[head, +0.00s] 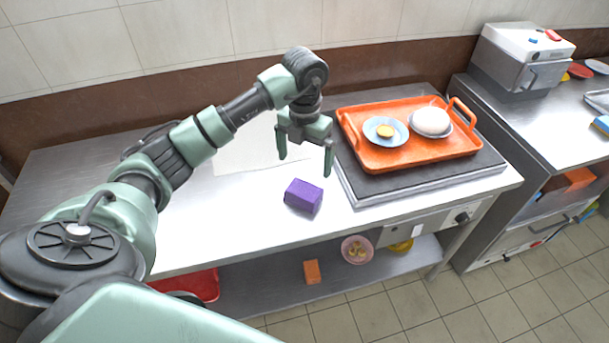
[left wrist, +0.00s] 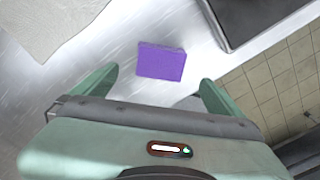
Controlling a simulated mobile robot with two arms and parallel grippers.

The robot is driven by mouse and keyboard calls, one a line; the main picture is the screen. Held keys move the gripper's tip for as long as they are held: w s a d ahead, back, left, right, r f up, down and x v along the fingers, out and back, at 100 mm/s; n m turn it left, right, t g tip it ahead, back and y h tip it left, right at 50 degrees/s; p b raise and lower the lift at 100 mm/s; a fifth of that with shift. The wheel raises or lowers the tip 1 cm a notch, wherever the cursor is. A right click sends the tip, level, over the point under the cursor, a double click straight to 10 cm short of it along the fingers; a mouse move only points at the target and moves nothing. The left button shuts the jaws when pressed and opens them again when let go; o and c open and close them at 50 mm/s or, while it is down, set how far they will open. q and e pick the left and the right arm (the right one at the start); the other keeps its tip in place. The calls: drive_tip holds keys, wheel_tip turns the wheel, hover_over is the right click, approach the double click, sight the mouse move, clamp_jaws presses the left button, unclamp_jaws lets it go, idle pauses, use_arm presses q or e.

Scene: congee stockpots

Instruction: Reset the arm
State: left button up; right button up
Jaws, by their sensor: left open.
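My left gripper (head: 305,160) is open and empty, pointing down above the steel table. My left arm reaches in from the left of the head view. A purple block (head: 303,196) lies on the table just below and in front of the gripper, apart from its fingers. In the left wrist view the purple block (left wrist: 161,62) shows beyond and between the two green fingers (left wrist: 158,88). My right gripper is not in view.
An orange tray (head: 375,163) holding a blue plate (head: 378,138) and a bowl with a white mound (head: 431,121) sits on a dark hot plate (head: 430,182) right of the gripper. A steel appliance (head: 510,65) stands farther right. The left table surface (head: 60,185) is mostly clear.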

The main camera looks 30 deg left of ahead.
use_arm(q)
drive_tip(key=shift+r, duration=0.8)
